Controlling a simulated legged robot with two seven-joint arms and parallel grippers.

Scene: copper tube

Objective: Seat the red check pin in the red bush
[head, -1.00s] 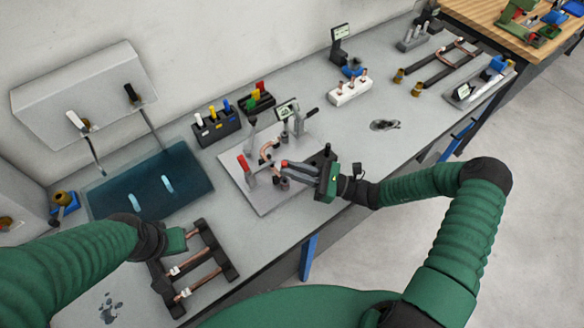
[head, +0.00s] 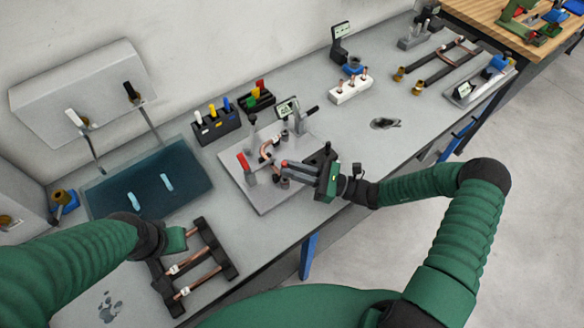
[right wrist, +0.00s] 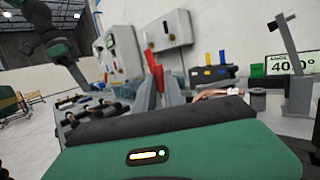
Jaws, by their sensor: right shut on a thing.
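My right gripper (head: 284,165) is low over the grey fixture plate (head: 264,205), its fingers pointing left toward the bent copper tube (head: 266,150). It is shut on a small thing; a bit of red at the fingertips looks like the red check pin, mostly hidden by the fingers. In the right wrist view the grey fingers (right wrist: 160,96) are close together, with a red upright shape between or behind them. The red bush cannot be made out. My left gripper (head: 176,240) is by the dark rack at lower left; its fingers are not clear.
A red-handled clamp (head: 243,161) stands on the plate's left side. An angle display (head: 288,108) stands behind. Black holders with coloured pins (head: 216,128) (head: 257,102) are at the back. A rack with copper tubes (head: 205,264) lies at front left.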

